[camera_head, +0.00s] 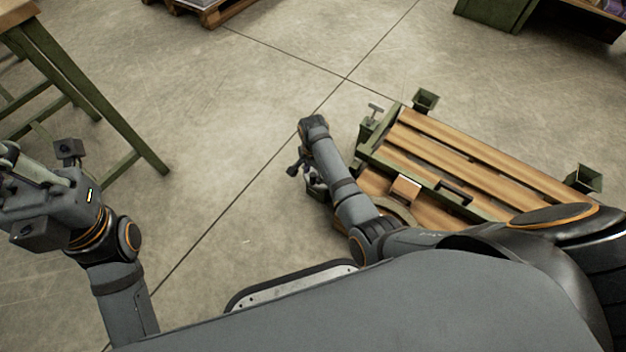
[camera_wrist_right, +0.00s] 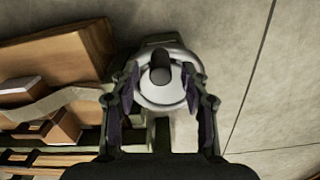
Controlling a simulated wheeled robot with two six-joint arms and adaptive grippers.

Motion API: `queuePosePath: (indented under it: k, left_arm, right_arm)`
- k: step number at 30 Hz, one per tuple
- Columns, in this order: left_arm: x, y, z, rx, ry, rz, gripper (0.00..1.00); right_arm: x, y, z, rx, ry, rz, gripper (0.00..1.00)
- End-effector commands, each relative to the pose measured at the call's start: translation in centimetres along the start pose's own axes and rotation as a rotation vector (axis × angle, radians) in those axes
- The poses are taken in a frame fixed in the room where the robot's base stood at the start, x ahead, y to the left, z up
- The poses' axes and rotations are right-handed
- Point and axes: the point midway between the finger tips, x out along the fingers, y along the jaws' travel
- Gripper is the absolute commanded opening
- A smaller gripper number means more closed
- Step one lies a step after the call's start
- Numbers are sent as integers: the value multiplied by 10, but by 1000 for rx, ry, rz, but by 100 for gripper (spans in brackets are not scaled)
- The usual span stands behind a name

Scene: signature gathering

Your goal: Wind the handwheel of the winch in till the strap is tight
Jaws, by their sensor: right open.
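The winch's handwheel (camera_wrist_right: 150,94) is a pale round disc with a dark knob (camera_wrist_right: 160,66), seen in the right wrist view. My right gripper (camera_wrist_right: 163,98) is open, its two fingers on either side of the wheel. I cannot tell whether they touch it. In the head view my right arm reaches to the left side of the pallet and hides most of the winch (camera_head: 316,186). A pale curved band, which looks like the strap (camera_wrist_right: 62,101), runs beside wooden blocks. My left gripper (camera_head: 40,200) is at the left edge, partly cut off; its jaws are unclear.
A wooden pallet with a green frame (camera_head: 480,150) and corner posts lies on the concrete floor at right. A green-legged table (camera_head: 90,90) stands at upper left. Another pallet (camera_head: 215,12) and a green cabinet (camera_head: 495,14) are at the back. The floor between is clear.

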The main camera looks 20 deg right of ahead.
Motion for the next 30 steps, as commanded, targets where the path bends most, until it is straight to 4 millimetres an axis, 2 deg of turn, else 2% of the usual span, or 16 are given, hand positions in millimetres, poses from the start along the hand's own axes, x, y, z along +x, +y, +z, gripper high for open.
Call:
queuePosePath:
  k: [1,4,14,24,30]
  left_arm:
    - [-9,1,1,3,0,0,0]
    - [-12,2,2,8,-1,0,0]
    - [-12,2,2,10,-3,1,0]
    - [-12,2,2,10,-3,1,0]
    - [-12,2,2,10,-2,1,0]
  right_arm:
    - [11,0,0,0,0,0,46]
    - [18,0,0,0,0,-1,46]
    - [20,0,0,0,0,-1,46]
    - [20,0,0,0,0,-1,0]
    - [20,0,0,0,0,0,0]
